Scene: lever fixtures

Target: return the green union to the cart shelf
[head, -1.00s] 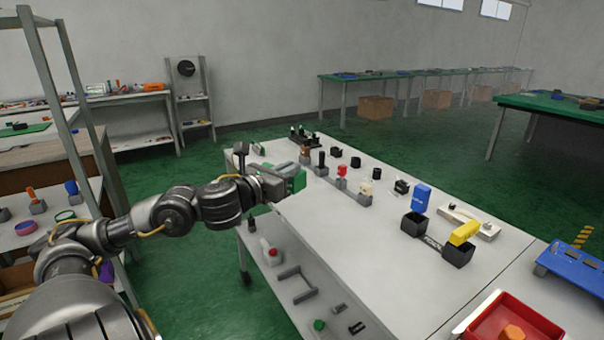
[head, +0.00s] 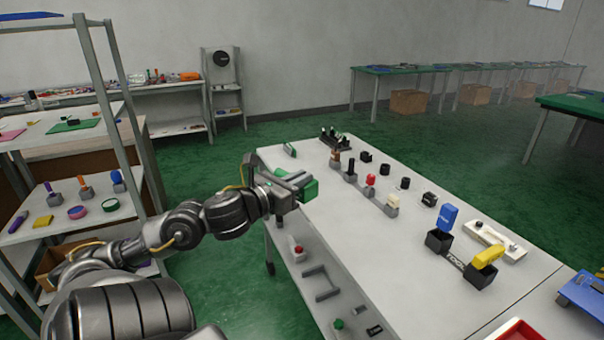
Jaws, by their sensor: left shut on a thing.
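My left gripper (head: 297,186) is shut on a green block-like piece, the green union (head: 310,190). It holds the union at the left edge of the white table (head: 330,220); whether it touches the top I cannot tell. The jaws hide part of the union. At the left stands a grey-framed shelf unit (head: 118,95), which may be the cart. Its middle shelf (head: 120,208) holds upright-handled pieces, round rings and a yellow block, with bare room between them. My right gripper is out of view.
Several lever fixtures (head: 392,203) stand in a row on the table. A blue-and-yellow fixture (head: 455,255) is at right. Below the table, a lower shelf holds a red-knobbed piece (head: 299,252) and a grey bracket (head: 320,283). Green floor (head: 190,165) separates table and shelf unit.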

